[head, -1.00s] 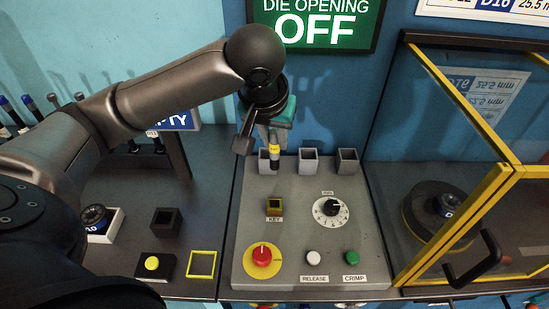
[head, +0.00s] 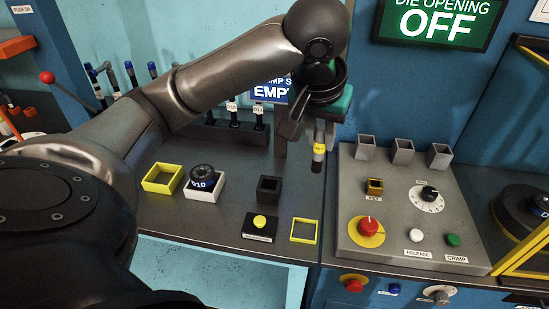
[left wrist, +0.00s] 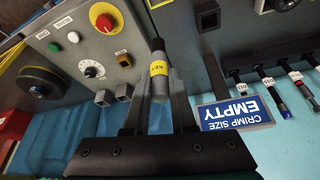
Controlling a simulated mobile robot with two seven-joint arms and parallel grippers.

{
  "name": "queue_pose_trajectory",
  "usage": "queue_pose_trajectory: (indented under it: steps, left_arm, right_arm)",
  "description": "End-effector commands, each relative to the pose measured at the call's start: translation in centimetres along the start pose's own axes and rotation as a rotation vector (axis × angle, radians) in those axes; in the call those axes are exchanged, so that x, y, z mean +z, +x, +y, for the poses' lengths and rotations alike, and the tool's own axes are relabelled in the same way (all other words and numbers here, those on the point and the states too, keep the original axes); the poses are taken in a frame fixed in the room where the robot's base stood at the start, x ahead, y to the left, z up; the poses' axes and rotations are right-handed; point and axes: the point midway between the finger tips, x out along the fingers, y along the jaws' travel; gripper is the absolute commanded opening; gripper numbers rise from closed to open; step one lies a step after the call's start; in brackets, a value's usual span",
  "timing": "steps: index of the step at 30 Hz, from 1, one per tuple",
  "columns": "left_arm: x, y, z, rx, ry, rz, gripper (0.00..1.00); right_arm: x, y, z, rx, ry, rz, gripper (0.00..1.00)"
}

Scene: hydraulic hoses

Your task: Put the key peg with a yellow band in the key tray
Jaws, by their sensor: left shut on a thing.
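The key peg (head: 318,154), grey with a yellow band, hangs upright from my left gripper (head: 320,124). The gripper is shut on its upper part. In the left wrist view the peg (left wrist: 158,70) sits between the two fingers (left wrist: 160,100). In the head view the peg appears just left of the grey control panel, with its lower end free. Which container is the key tray is not labelled. An open yellow-walled tray (head: 162,178) lies left of the D10 die, and a flat yellow square frame (head: 304,230) lies nearer the panel. My right gripper is out of view.
The grey panel (head: 385,215) carries three square holders, a KEY socket (head: 375,187), a dial and buttons. A white D10 holder (head: 204,186), a black square holder (head: 269,189) and a yellow-button box (head: 260,225) stand on the bench. Hose rack behind.

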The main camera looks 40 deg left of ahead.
Motion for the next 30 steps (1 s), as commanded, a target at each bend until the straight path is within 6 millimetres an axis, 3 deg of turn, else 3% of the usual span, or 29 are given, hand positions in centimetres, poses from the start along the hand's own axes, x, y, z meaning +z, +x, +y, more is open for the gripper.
queue_pose_trajectory:
  steps: [5, 12, 19, 26, 30]
  left_arm:
    - [0.5, 1.1, 0.0, -0.002, 0.0, -0.002, 0.0]
    - [2.9, 6.7, -0.1, -0.003, 0.001, -0.005, 0.0]
    - [5.0, 11.8, -0.1, -0.003, 0.0, -0.003, 0.0]
    - [5.7, 13.6, 0.0, -0.001, 0.001, 0.001, 0.0]
    - [6.6, 15.7, -0.1, -0.002, 0.001, -0.002, 0.0]
  right_arm:
    - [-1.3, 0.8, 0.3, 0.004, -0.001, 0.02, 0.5]
    - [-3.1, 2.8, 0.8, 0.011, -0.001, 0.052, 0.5]
    - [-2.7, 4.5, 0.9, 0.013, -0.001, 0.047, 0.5]
    - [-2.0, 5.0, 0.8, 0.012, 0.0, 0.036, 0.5]
    - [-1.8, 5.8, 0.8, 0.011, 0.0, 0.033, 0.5]
